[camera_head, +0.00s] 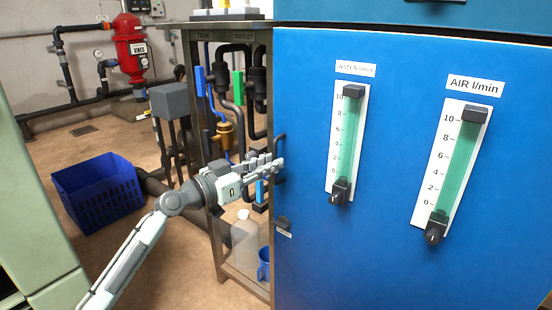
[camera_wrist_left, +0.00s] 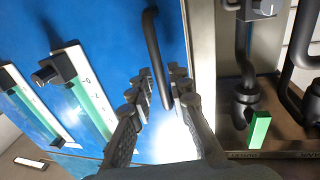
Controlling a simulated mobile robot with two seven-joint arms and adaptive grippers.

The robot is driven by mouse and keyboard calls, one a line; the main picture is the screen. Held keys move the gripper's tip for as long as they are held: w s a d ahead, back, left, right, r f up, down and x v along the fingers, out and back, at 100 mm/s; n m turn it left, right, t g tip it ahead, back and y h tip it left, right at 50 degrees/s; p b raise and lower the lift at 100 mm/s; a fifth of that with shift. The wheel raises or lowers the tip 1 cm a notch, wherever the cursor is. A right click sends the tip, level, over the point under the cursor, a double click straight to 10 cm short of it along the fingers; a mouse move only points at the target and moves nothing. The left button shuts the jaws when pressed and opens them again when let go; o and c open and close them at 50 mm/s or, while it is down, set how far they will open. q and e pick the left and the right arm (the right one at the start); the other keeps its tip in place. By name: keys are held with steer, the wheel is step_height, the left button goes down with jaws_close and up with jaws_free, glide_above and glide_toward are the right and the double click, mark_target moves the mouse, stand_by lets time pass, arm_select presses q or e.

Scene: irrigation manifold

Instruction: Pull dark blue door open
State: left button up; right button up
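The blue door (camera_head: 392,90) fills the right of the head view, its left edge beside the metal frame. It looks shut. Its black bar handle (camera_head: 281,150) stands near that left edge; in the wrist view the handle (camera_wrist_left: 153,45) curves out from the blue face. My left gripper (camera_head: 277,163) is at the handle. In the wrist view the open fingers of my left gripper (camera_wrist_left: 162,88) lie on either side of the handle's end, with visible gaps, and I cannot tell whether either touches. My right gripper is not in view.
The door carries two green flow gauges (camera_head: 348,140) (camera_head: 455,165). A metal stand with pipes and valves (camera_head: 225,132) is left of the door, close to my left gripper. A blue crate (camera_head: 97,192) sits on the floor. A red tank (camera_head: 131,48) is at the back wall.

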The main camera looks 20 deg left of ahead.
arm_select(q)
steer(key=shift+x, duration=1)
steer(key=shift+c, duration=0.5)
jaws_close()
